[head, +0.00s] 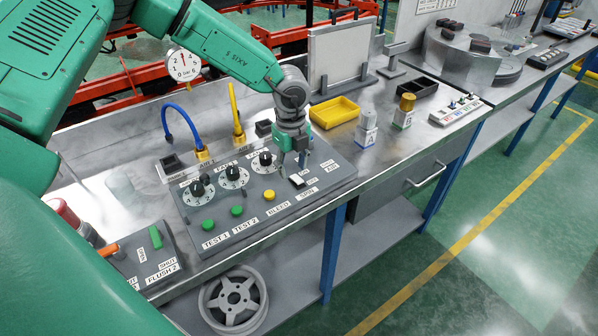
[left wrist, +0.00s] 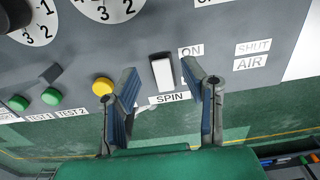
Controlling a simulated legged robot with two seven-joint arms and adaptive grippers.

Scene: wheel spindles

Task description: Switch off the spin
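The spin switch (head: 297,181) is a white rocker in a dark frame on the grey control panel (head: 240,205). In the left wrist view the switch (left wrist: 163,73) sits above the SPIN label (left wrist: 169,98), with an ON label (left wrist: 191,51) beside it. I cannot tell which way the rocker is set. My left gripper (head: 292,166) points down over the panel just behind the switch. In the left wrist view its fingers (left wrist: 160,74) are apart and empty, one on each side of the switch in the picture. Contact cannot be made out. My right gripper is not in view.
A yellow button (head: 269,195), green buttons (head: 237,210) and dials (head: 232,175) share the panel. Blue (head: 180,120) and yellow (head: 236,108) hoses rise behind it. A yellow tray (head: 334,112) and small bottles (head: 366,128) stand to the right.

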